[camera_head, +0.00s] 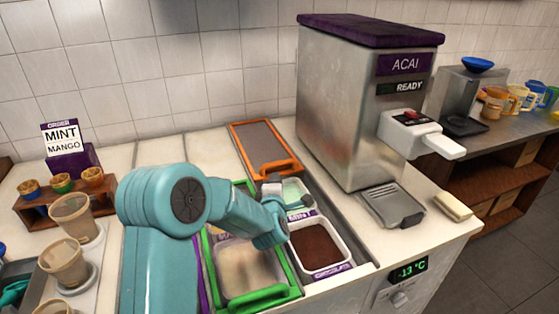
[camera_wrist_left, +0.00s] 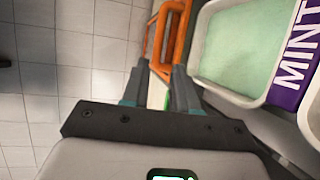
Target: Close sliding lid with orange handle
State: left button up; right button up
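The sliding lid with the orange handle (camera_head: 265,147) is a grey panel in an orange frame. It lies slid back toward the wall in the head view, behind the mint tub (camera_head: 294,190). The mint and chocolate (camera_head: 318,246) tubs are uncovered. My left gripper (camera_head: 272,184) is above the mint tub's back left, near the lid's front end. In the left wrist view its two fingers (camera_wrist_left: 159,72) are apart, with part of the orange handle (camera_wrist_left: 164,65) between and beyond their tips. I cannot tell whether they touch it. My right gripper is in neither view.
A green-framed lid (camera_head: 252,297) lies left of the chocolate tub. The ACAI machine (camera_head: 345,110) stands at the right. Cups (camera_head: 66,262) and a wooden rack (camera_head: 62,205) stand at the left. The counter left of the orange lid is clear.

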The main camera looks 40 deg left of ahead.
aim_at(279, 165)
pick_arm(q)
jog(key=p+x, duration=0.3)
jog(key=x, duration=1.2)
jog(key=shift+w+a, duration=0.15)
jog(key=shift+w, duration=0.15)
jog(key=shift+c, duration=0.2)
grip_shut()
